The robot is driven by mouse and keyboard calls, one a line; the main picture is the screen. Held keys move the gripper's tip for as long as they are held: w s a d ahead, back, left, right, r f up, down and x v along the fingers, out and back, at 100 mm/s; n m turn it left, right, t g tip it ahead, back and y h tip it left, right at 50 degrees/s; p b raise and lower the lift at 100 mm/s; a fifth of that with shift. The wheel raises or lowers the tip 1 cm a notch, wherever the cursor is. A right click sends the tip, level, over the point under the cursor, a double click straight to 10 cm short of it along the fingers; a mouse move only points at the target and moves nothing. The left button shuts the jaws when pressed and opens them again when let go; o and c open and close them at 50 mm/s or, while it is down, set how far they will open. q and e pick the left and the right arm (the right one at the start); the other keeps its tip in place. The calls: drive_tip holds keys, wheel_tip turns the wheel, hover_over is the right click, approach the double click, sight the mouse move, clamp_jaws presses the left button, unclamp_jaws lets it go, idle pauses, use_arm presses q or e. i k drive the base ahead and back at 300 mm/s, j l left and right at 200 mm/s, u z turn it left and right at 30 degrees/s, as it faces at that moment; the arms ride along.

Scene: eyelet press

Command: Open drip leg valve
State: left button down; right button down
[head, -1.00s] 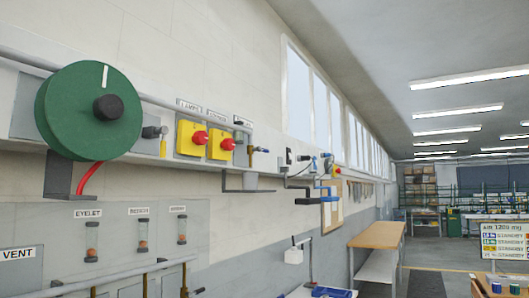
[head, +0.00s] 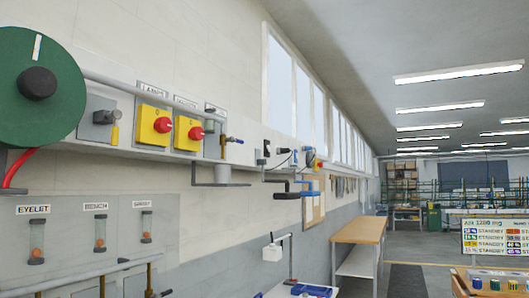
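A vertical grey pipe end (head: 222,125) hangs on the wall right of the yellow switch boxes. Neither of my grippers is in view.
Yellow boxes with red knobs (head: 154,127) and a green reel (head: 38,88) are on the wall at left. Flow tubes (head: 100,232) and a pipe (head: 75,278) are below. A wooden bench (head: 358,230) stands along the wall ahead.

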sight(231, 139)
drive_tip(key=i+l+z, duration=0.2)
drive_tip(key=i+z, duration=0.15)
drive_tip(key=i, duration=0.45)
drive_tip(key=i+z, duration=0.35)
drive_tip(key=i, duration=0.5)
